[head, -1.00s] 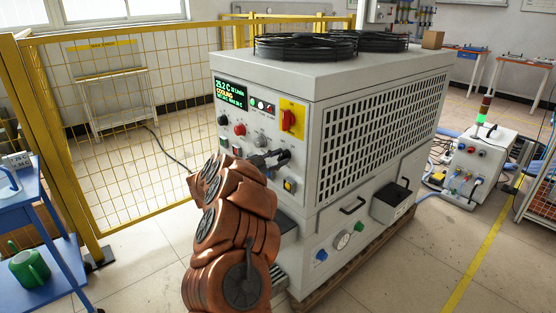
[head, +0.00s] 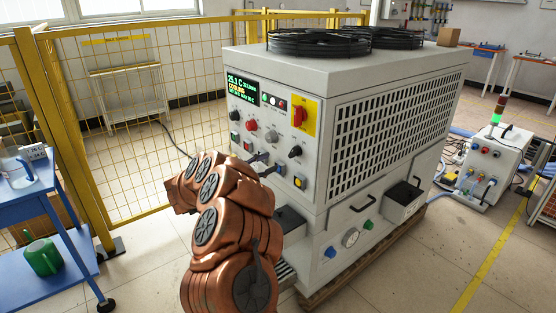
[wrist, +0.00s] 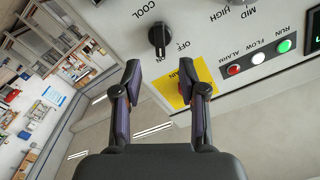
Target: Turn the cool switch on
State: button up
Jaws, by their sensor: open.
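The cool switch is a black rotary knob (head: 295,151) on the front panel of the white machine, below the yellow plate. In the wrist view this knob (wrist: 160,38) appears upside down, beside the labels COOL, OFF and ON. Its grip bar stands roughly upright in that picture; I cannot tell its setting for sure. My gripper (head: 264,164) is open and empty, to the left of the knob in the head view and apart from it. In the wrist view the open fingers (wrist: 162,74) are below the knob, with the panel beyond them.
A red main switch (head: 299,114) sits on the yellow plate (head: 312,120). Other knobs and buttons crowd the panel, including a yellow button (head: 300,182). The green display (head: 242,89) shows COOLING. A yellow fence (head: 130,130) stands left of the machine.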

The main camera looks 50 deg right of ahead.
jog(key=shift+v, duration=1.1)
